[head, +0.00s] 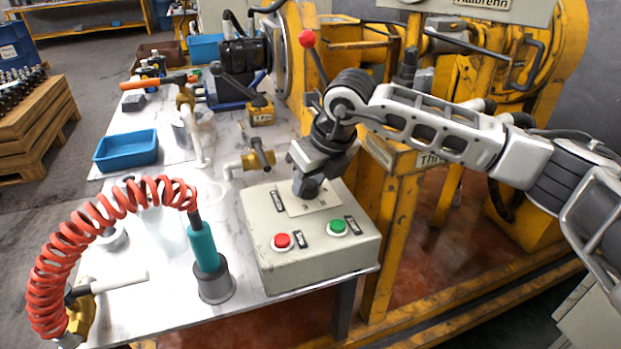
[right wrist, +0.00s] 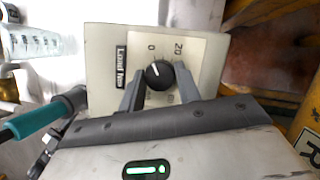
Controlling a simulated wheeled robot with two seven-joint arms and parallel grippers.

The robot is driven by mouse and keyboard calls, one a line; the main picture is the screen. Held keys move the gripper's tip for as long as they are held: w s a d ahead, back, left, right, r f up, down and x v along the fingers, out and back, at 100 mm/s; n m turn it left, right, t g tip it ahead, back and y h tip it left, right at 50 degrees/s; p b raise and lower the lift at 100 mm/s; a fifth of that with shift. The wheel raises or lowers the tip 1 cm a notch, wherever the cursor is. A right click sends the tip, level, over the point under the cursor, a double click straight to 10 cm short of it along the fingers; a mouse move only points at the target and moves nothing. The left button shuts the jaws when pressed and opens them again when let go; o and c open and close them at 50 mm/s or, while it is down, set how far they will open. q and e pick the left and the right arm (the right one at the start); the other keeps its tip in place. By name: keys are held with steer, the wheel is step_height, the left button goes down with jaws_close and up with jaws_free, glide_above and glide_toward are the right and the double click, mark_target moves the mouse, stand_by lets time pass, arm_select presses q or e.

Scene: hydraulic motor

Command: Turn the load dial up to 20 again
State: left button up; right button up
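The load dial (right wrist: 158,74) is a round black knob on a pale plate of the control box (head: 315,255), with 0 printed above left and 20 above right. Its white mark appears to point up and slightly left, nearer the 0 than the 20. My right gripper (right wrist: 159,80) is over the plate with one finger on each side of the knob. The fingers are apart, with what looks like a small gap to the knob; contact is unclear. In the head view my right gripper (head: 307,188) hides the dial. My left gripper is not in view.
A red button (head: 283,241) and a green button (head: 338,227) sit on the box's near part. A red coiled hose (head: 110,215) with a teal handle (head: 203,247) stands left of it. A brass valve (head: 258,158) is behind; yellow machinery (head: 400,200) is at right.

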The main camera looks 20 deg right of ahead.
steer(key=shift+c, duration=0.9)
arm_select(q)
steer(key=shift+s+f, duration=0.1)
